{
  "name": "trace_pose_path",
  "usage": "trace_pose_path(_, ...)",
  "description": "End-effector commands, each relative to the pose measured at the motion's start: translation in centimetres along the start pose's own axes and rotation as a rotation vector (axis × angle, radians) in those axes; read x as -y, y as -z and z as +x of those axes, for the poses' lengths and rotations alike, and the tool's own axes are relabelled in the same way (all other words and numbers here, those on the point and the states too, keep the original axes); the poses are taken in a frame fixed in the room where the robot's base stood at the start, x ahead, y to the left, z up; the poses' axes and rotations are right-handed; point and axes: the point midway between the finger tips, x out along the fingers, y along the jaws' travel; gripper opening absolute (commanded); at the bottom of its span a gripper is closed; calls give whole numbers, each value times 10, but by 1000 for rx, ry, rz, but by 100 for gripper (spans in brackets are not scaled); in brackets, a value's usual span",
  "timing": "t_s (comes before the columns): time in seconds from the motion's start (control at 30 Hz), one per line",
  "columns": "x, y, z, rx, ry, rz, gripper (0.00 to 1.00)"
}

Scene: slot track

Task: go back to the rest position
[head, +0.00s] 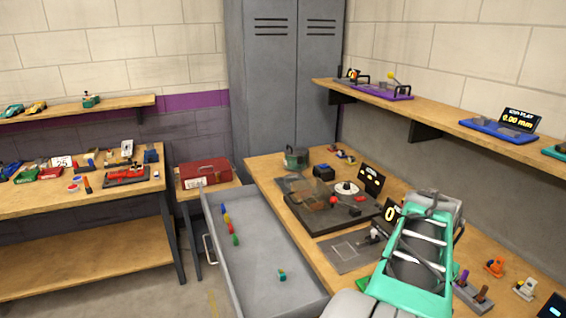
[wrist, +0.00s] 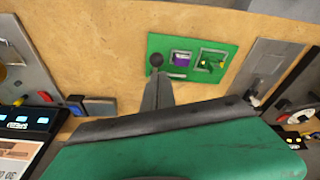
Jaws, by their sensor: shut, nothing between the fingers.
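My gripper (wrist: 158,76) shows in the wrist view as a narrow grey shape in front of a dark bar and a green body. It is shut and holds nothing. It points over the wooden bench top, in front of a green board (wrist: 215,70) with a purple block and small yellow parts. A dark round knob shows right at its tip; I cannot tell whether they touch. In the head view my green and grey arm (head: 415,250) is over the right bench and hides part of it; the gripper cannot be made out there.
The right bench (head: 262,168) holds a dark track base (head: 335,215), small displays and several coloured parts. A grey open drawer (head: 262,250) sits left of it with small pieces inside. A shelf (head: 440,112) runs along the right wall. A red box (head: 205,172) stands further back.

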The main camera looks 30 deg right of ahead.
Motion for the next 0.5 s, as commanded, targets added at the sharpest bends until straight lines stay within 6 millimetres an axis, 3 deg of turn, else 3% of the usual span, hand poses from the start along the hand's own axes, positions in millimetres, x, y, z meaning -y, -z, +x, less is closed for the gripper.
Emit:
trace_pose_path(0.03, 1, -18, 15, 23, 5, -70, 0)
trace_pose_path(0.1, 5, -39, 24, 31, 23, -163, 0)
trace_pose_path(0.2, 35, -75, 28, 31, 65, -330, 0)
trace_pose_path(0.37, 86, -136, 24, 18, 134, -582, 0)
trace_pose_path(0.5, 128, -198, 10, -1, 199, -821, 0)
